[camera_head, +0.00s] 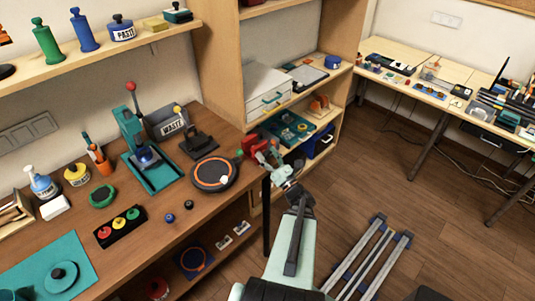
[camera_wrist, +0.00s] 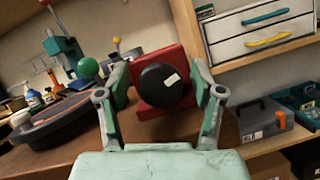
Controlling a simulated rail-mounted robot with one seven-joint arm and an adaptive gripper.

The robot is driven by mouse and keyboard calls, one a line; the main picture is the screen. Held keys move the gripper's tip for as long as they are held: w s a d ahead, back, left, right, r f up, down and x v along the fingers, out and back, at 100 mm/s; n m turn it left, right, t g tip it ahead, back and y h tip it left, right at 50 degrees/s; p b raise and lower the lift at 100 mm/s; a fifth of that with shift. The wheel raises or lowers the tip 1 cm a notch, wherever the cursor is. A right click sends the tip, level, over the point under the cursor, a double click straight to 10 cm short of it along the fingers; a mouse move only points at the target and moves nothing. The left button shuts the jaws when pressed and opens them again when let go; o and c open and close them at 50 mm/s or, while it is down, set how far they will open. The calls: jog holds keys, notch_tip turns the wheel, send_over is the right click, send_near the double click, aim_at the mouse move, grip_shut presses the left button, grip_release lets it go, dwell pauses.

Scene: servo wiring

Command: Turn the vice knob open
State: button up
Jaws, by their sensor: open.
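The red vice (camera_wrist: 143,58) is at the right end of the wooden bench, with a round black knob (camera_wrist: 165,86) facing the wrist camera. The knob has a small pale mark on its face. My gripper (camera_wrist: 163,92) is open, with one finger on each side of the knob. Whether either finger touches it cannot be told. In the head view, my gripper (camera_head: 272,166) is at the bench's right edge in front of the vice (camera_head: 250,143), hiding the knob and part of the vice.
A green ball (camera_wrist: 88,67) sits close outside my left finger. A round black turntable with an orange ring (camera_head: 214,174) lies left of the vice. A green press (camera_head: 139,147) stands farther left. White drawers (camera_wrist: 262,30) and a grey box (camera_wrist: 265,121) are on shelves at right.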

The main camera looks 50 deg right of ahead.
jog(key=c, duration=1.2)
jog(key=shift+o, duration=0.2)
jog(key=shift+f+n+b, duration=0.1)
jog(key=shift+n+b, duration=0.2)
jog(key=shift+b, duration=0.25)
jog(key=shift+f+n+y+b, duration=0.15)
jog(key=shift+n+y+b, duration=0.35)
jog(key=shift+b, duration=0.45)
jog(key=n+t+y+b, duration=0.1)
jog(key=n+b, duration=0.2)
jog(key=b, duration=0.1)
jog(key=shift+f+y, duration=0.1)
jog(key=shift+y, duration=0.2)
jog(key=n+y+b, duration=0.2)
jog(key=n+b, duration=0.2)
jog(key=n, duration=0.1)
jog(key=shift+r+n+y+b, duration=0.15)
jog(key=shift+n+y+b, duration=0.35)
jog(key=shift+n+b, duration=0.2)
jog(key=shift+r+n+y+b, duration=0.15)
jog(key=shift+n+y+b, duration=0.4)
jog(key=shift+n, duration=0.25)
